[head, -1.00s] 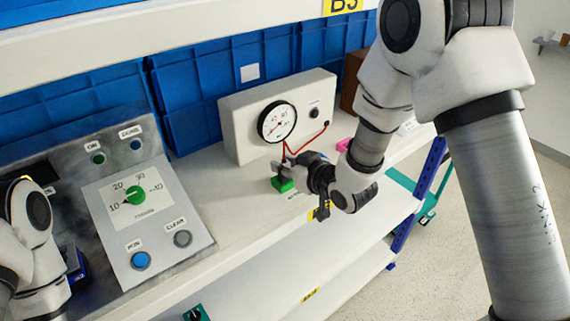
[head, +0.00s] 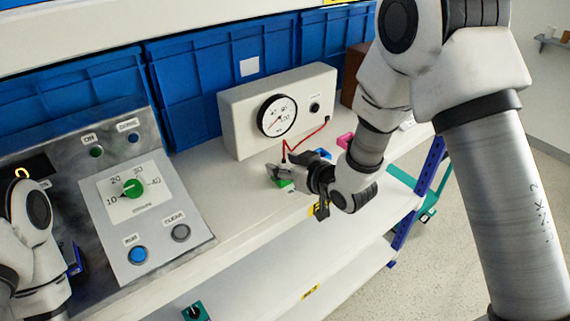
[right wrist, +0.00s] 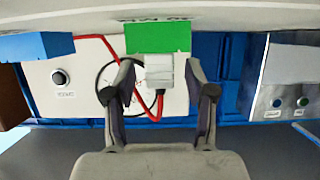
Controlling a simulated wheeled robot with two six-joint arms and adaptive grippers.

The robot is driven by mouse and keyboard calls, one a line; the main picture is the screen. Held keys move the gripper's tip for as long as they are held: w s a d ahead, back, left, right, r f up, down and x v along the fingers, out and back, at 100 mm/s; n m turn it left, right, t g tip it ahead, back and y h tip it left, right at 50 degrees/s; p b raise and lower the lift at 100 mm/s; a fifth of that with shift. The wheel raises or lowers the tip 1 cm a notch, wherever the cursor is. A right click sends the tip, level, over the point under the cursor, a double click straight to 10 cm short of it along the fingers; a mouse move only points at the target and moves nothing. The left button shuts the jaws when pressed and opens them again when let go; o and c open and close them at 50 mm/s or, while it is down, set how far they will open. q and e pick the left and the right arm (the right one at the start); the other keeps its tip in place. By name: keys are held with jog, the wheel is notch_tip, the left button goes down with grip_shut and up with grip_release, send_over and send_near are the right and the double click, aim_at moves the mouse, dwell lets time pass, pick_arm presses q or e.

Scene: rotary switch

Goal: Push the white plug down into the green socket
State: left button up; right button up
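The green socket (head: 285,184) is a small block on the white shelf, in front of the gauge box; it shows larger in the right wrist view (right wrist: 158,38). The white plug (right wrist: 158,72) is at the socket's near edge in the right wrist view, with a red cable attached. How deep it sits I cannot tell. My right gripper (right wrist: 159,75) has its fingers apart, one on each side of the plug, with a gap at least on the left. In the head view the right gripper (head: 277,172) is low over the socket and hides the plug. My left gripper is out of view.
A white box with a round gauge (head: 277,116) stands behind the socket. A blue block (head: 323,153) and a pink block (head: 345,140) are close to the right gripper. A control panel (head: 150,235) with a green knob is at left. Blue bins (head: 205,85) line the back.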

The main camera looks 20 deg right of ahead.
jog(key=v, duration=0.7)
jog(key=shift+s+d+r, duration=0.1)
jog(key=shift+s+r, duration=0.05)
jog(key=shift+s, duration=0.2)
jog(key=shift+w, duration=0.15)
